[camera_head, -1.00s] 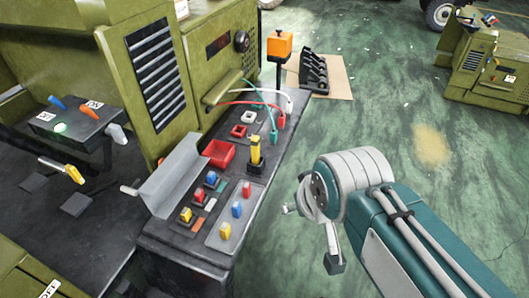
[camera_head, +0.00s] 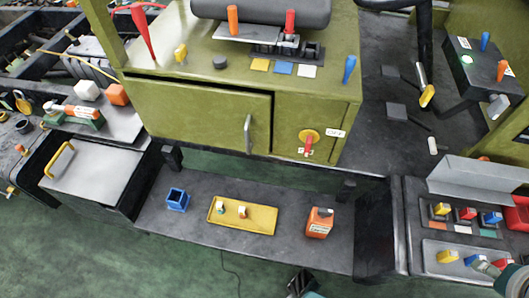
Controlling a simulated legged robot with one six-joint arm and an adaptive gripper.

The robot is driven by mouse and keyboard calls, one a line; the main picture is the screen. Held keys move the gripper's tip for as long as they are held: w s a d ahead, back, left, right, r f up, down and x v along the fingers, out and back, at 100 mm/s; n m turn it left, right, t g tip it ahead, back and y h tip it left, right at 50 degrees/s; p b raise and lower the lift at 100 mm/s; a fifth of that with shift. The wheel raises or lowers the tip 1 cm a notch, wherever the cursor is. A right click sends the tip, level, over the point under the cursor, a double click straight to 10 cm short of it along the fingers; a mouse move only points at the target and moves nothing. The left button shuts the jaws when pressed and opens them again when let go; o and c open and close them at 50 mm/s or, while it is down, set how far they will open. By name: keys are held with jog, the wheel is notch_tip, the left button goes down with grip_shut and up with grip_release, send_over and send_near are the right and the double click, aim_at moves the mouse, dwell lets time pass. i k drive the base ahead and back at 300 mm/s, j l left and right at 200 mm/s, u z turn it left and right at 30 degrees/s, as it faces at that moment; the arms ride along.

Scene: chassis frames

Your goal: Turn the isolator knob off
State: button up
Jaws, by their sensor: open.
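The isolator knob (camera_head: 309,142) is a red handle on a round yellow plate, on the front of the green cabinet (camera_head: 205,108), right of its door handle. The red handle hangs roughly downward, with a small white label beside it and another below. My gripper (camera_head: 303,283) shows only as a dark part at the bottom edge, well below the knob and apart from it. It is open and touches nothing visible; most of it is cut off.
A grey-lidded box (camera_head: 95,178) is at left. Green floor is clear in front.

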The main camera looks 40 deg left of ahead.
aim_at(307, 147)
jog(key=i+j+u, duration=0.1)
jog(key=u, duration=1.35)
jog(key=k+j+u, duration=0.1)
jog(key=j, duration=0.3)
jog(key=k+j, duration=0.1)
jog(key=j, duration=0.35)
jog(key=l+u, duration=0.05)
